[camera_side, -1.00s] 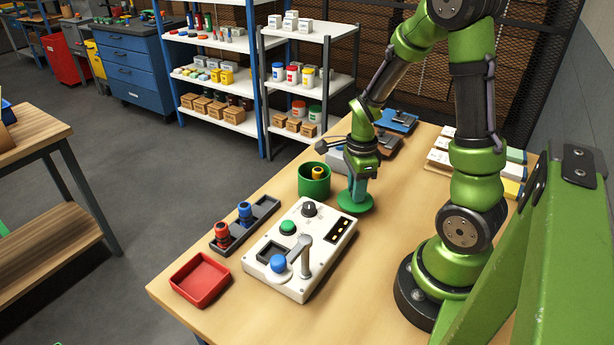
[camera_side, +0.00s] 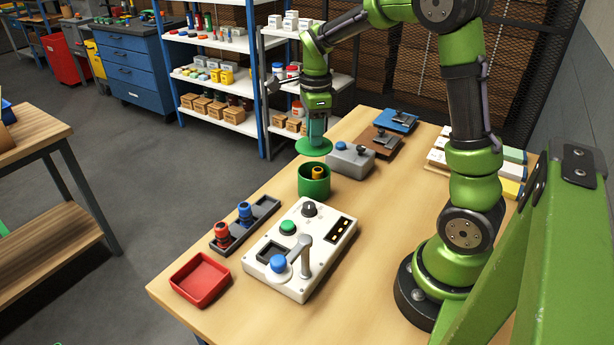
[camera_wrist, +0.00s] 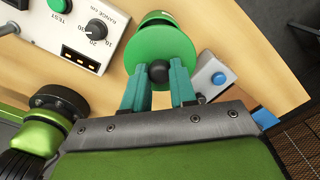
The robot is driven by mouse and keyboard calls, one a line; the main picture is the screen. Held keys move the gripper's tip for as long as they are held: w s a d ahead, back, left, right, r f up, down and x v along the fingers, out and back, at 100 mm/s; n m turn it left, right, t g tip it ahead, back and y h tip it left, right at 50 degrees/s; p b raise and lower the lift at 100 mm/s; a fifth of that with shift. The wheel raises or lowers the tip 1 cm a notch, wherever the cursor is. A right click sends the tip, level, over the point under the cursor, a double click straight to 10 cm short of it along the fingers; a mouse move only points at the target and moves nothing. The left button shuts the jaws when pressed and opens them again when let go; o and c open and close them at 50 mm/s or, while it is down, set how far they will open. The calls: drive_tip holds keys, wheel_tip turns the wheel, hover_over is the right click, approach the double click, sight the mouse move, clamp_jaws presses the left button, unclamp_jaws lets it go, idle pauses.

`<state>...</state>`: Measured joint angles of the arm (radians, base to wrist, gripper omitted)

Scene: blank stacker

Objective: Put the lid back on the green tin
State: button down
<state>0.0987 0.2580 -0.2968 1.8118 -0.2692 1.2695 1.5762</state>
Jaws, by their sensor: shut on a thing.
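The green tin (camera_side: 314,186) stands upright and open on the table, with an orange-yellow piece (camera_side: 318,173) showing inside it. The green lid (camera_side: 313,148) is held above the tin, roughly level, with a gap between lid and rim. My gripper (camera_side: 317,134) is shut on the lid's knob from above. In the wrist view the lid (camera_wrist: 158,52) lies ahead of the two teal fingers, and its dark knob (camera_wrist: 159,72) sits between the fingertips. Part of the tin (camera_wrist: 157,16) shows behind the lid there; its opening is hidden.
A white control box (camera_side: 300,250) with a lever stands in front of the tin. A grey box with a blue button (camera_side: 350,158) is close behind it. A dark holder with red and blue pieces (camera_side: 245,224) and a red tray (camera_side: 200,279) lie at the left.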

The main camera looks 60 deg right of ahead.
drive_tip(key=shift+s+f, duration=0.1)
drive_tip(key=shift+f, duration=3.05)
drive_tip(key=shift+f, duration=0.15)
drive_tip(key=shift+c, duration=1.7)
unclamp_jaws()
drive_tip(key=shift+r, duration=3.5)
clamp_jaws()
